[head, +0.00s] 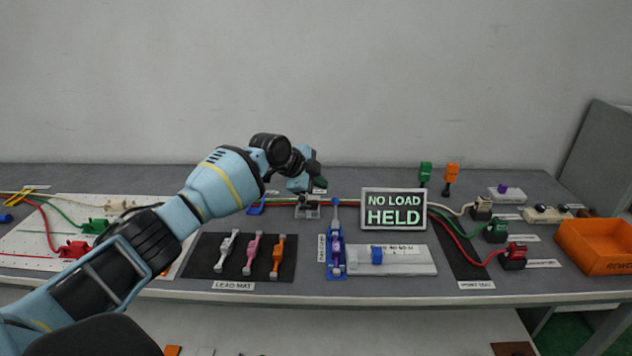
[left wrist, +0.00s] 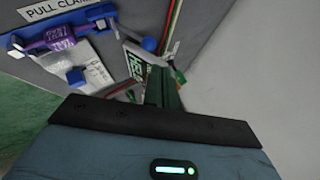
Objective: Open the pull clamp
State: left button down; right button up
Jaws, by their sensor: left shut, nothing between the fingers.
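The pull clamp (head: 337,252) is a blue base with a purple body, standing near the middle of the bench beside its upright label. A thin stem rises behind it to a blue ball knob (head: 336,201). In the left wrist view, the clamp's purple part (left wrist: 50,38) lies at upper left, and the blue knob (left wrist: 150,44) is just beyond my fingers. My left gripper (head: 318,184) is above the bench, left of and behind the knob, apart from it. Its dark green fingers (left wrist: 163,88) are shut and empty. My right gripper is not in view.
A sign reading "NO LOAD HELD" (head: 393,208) stands right of the clamp. A dark lead mat (head: 206,262) with three coloured leads lies left. An orange bin (head: 600,246) sits far right.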

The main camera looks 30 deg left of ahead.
pick_arm(q)
jog(key=s+a+r, duration=0.3)
jog(key=a+r, duration=0.2)
jog(key=r, duration=0.4)
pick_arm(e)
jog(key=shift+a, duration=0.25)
pick_arm(q)
jog(key=shift+a, duration=0.1)
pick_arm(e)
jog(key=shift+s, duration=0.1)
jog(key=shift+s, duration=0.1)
